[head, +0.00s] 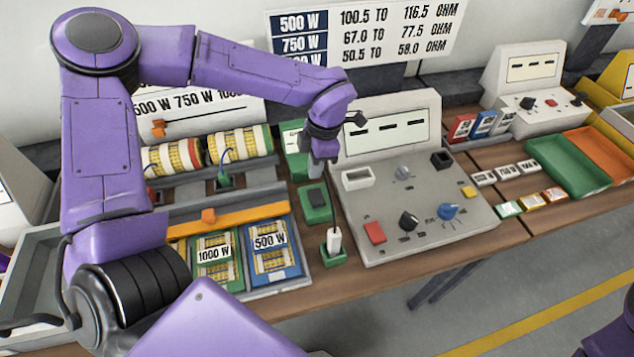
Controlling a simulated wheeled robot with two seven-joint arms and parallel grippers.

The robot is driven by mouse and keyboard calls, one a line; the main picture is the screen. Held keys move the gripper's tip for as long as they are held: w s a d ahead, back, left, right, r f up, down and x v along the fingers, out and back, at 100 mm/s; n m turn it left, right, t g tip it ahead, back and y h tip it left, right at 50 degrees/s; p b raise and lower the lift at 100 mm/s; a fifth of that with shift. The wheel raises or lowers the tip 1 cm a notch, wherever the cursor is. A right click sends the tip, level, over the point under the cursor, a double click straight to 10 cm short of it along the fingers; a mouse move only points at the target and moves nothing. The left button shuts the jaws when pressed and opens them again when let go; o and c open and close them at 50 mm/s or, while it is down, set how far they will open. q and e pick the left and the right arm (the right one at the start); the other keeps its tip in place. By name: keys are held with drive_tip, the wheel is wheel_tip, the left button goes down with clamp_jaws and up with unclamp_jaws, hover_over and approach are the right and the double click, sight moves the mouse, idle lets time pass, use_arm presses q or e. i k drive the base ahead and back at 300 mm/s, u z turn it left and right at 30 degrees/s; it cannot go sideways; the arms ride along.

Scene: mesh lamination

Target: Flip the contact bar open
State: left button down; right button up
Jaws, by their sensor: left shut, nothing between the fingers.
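The orange contact bar (252,216) lies across the far part of the tray with the mesh cards, with a small orange knob (208,215) standing on it. The bar is down, above the 1000 W card (214,254) and the 500 W card (270,241). My left gripper (318,172) points down to the right of the bar's right end, over a small green block with a dark top (314,198). It is shut and empty, apart from the bar. My arm hides the bar's left part. My right gripper is out of view.
A grey tester with knobs (440,235) stands right of my left gripper. A green holder with a white plug (334,243) is in front. Yellow coil rolls (238,146) lie behind the bar. Green (570,165) and orange trays (607,150) are far right.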

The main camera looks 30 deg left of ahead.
sight(209, 222)
drive_tip(key=k, duration=2)
